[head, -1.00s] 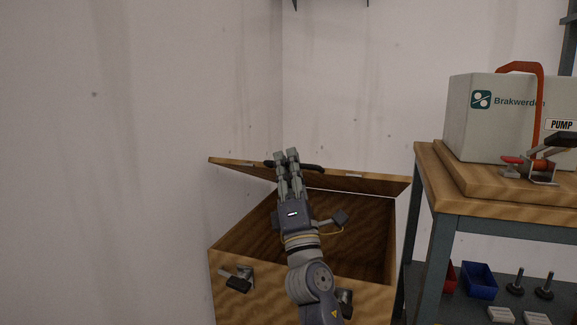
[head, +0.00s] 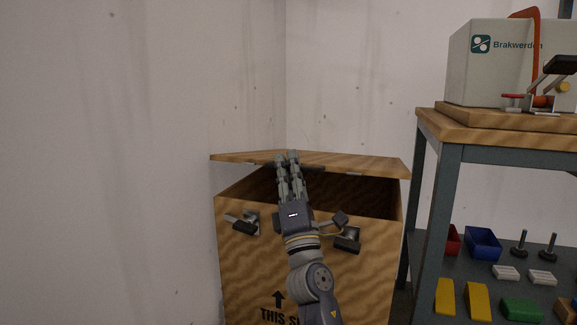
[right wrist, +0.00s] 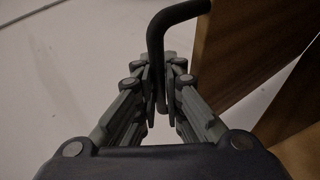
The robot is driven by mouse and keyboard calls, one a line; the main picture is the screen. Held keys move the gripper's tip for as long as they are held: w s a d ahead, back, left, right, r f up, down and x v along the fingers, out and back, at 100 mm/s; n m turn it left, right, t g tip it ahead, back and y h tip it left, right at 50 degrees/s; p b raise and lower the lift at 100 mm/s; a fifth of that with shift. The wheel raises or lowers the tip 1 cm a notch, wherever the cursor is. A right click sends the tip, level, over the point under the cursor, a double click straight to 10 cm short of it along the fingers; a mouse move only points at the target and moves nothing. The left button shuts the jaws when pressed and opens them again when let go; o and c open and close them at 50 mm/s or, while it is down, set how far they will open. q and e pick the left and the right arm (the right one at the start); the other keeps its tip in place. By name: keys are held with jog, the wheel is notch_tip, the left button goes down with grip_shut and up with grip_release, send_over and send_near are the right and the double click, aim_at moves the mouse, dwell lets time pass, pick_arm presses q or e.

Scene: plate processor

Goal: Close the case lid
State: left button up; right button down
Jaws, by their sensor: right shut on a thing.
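The wooden case (head: 255,270) stands on the floor against the wall, with its dark inside showing. Its lid (head: 370,164) is partly open and tilted, with a gap above the front wall. My right gripper (head: 287,158) reaches up to the lid's edge. In the right wrist view my right gripper (right wrist: 160,95) is shut on the black lid handle (right wrist: 181,12), a bent bar between its fingers. Two metal latches show on the case front, the left latch (head: 242,223) and the right latch (head: 347,238). My left gripper is out of view.
A workbench (head: 431,165) stands close on the right, carrying a white Brakwerden unit (head: 495,75). Its lower shelf holds a blue bin (head: 482,243) and several small parts. The wall (head: 100,180) is close behind and left of the case.

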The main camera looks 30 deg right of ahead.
notch_tip(320, 180, down, 11)
jog(key=b, duration=0.9)
jog(key=shift+s+a, duration=0.3)
jog(key=shift+a, duration=0.15)
jog(key=shift+f, duration=0.2)
jog(key=c, duration=1.7)
grip_release()
jog(key=shift+f, duration=0.1)
jog(key=shift+r, duration=0.25)
jog(key=shift+r, duration=4.95)
jog(key=shift+s, duration=0.1)
